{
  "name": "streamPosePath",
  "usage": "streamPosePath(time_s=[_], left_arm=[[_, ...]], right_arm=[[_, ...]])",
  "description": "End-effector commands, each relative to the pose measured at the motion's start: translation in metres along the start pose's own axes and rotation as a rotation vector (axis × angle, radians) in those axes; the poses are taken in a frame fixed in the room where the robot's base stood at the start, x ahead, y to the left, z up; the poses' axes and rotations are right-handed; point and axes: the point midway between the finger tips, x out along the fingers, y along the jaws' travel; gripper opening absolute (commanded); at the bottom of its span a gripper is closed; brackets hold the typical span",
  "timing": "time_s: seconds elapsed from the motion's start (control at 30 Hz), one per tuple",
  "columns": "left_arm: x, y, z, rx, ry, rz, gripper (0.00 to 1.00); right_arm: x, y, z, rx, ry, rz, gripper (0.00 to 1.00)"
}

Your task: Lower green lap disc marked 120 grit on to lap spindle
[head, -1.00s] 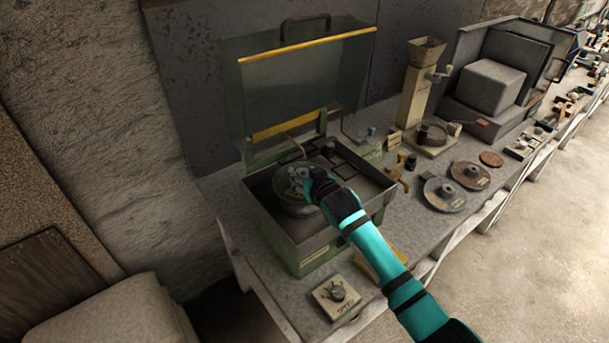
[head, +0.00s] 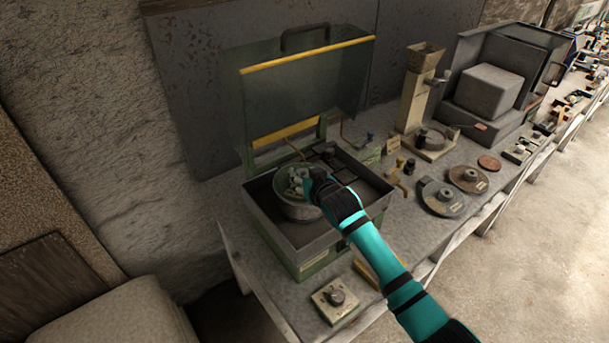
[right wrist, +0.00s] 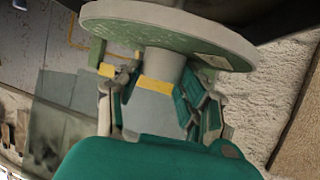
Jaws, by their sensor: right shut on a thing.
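The green lap disc (right wrist: 150,28) fills the top of the right wrist view, with a pale label on its face and a grey central hub (right wrist: 165,65). My right gripper (right wrist: 158,95) is shut on this hub. In the head view, my right gripper (head: 312,183) is over the round grey bowl (head: 302,211) in the machine's tray, where the disc is mostly covered by the gripper. The lap spindle is hidden, so I cannot tell whether the disc touches it. My left gripper is out of view.
The tray (head: 355,223) has raised walls around the bowl. A clear hinged cover (head: 305,95) stands open behind it. A speed knob box (head: 336,303) is in front.

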Motion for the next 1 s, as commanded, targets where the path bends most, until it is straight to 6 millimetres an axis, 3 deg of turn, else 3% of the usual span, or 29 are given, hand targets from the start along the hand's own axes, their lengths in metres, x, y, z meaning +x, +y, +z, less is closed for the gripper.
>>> streamPosePath(time_s=[1.0], left_arm=[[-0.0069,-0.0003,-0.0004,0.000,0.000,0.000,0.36]], right_arm=[[-0.0003,-0.0004,-0.0024,0.000,0.005,-0.001,0.00]])
